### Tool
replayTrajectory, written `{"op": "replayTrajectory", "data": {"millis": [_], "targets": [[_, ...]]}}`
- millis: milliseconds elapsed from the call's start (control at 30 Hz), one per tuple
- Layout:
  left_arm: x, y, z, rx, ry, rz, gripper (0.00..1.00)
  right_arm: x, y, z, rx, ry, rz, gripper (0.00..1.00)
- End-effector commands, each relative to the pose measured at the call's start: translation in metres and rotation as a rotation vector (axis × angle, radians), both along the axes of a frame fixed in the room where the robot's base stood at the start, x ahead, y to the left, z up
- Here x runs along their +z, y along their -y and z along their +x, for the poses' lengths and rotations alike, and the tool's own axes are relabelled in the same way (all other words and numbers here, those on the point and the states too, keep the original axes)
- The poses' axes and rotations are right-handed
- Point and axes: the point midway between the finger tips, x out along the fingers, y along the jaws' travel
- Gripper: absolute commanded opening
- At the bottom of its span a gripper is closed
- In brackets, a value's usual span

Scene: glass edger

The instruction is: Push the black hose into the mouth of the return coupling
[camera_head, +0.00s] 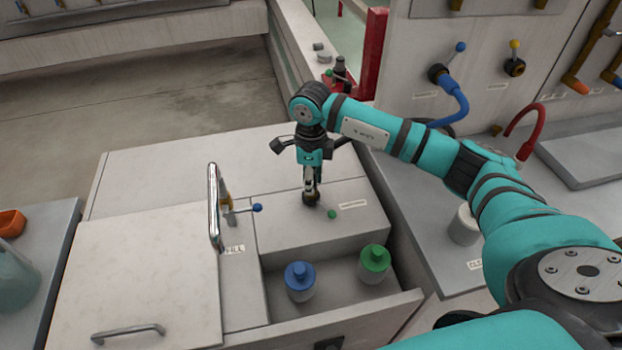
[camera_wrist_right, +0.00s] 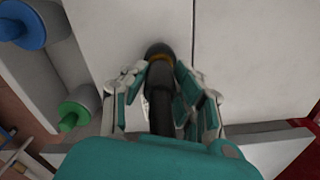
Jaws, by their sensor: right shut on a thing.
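My right gripper (camera_head: 311,182) points down at the top of the pale box in the head view. It is shut on the black hose (camera_wrist_right: 162,108), which shows between its fingers (camera_wrist_right: 161,85) in the right wrist view. The return coupling (camera_wrist_right: 159,50) is a dark round fitting with a brass-coloured ring, at the hose's far end. It also shows in the head view (camera_head: 311,199), right below the fingertips. The hose end meets or overlaps the coupling's mouth; I cannot tell how deep it sits. My left gripper is out of view.
A blue-capped bottle (camera_head: 299,281) and a green-capped bottle (camera_head: 374,263) stand in the open compartment in front. A tall curved metal tap (camera_head: 213,205) with a blue-knobbed valve stands to the left. A small green knob (camera_head: 332,214) sits beside the coupling.

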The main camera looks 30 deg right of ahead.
Motion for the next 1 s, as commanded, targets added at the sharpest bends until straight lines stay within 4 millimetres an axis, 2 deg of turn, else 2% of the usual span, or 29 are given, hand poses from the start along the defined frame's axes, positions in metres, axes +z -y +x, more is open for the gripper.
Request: {"op": "replayTrajectory", "data": {"millis": [600, 633, 700, 833, 1000], "targets": [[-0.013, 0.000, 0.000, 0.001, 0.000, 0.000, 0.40, -0.016, 0.000, 0.000, 0.000, 0.000, 0.000, 0.00], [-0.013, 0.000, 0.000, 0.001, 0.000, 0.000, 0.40, -0.015, 0.000, 0.000, 0.000, 0.000, 0.000, 0.30], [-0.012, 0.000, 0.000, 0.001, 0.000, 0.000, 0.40, -0.015, 0.000, 0.000, 0.000, -0.001, -0.001, 0.39], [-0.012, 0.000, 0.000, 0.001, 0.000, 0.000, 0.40, -0.015, 0.000, 0.000, 0.000, 0.000, 0.000, 0.55], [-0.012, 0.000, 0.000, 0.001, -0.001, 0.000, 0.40, -0.015, 0.000, 0.000, 0.000, 0.000, 0.000, 0.55]]}}
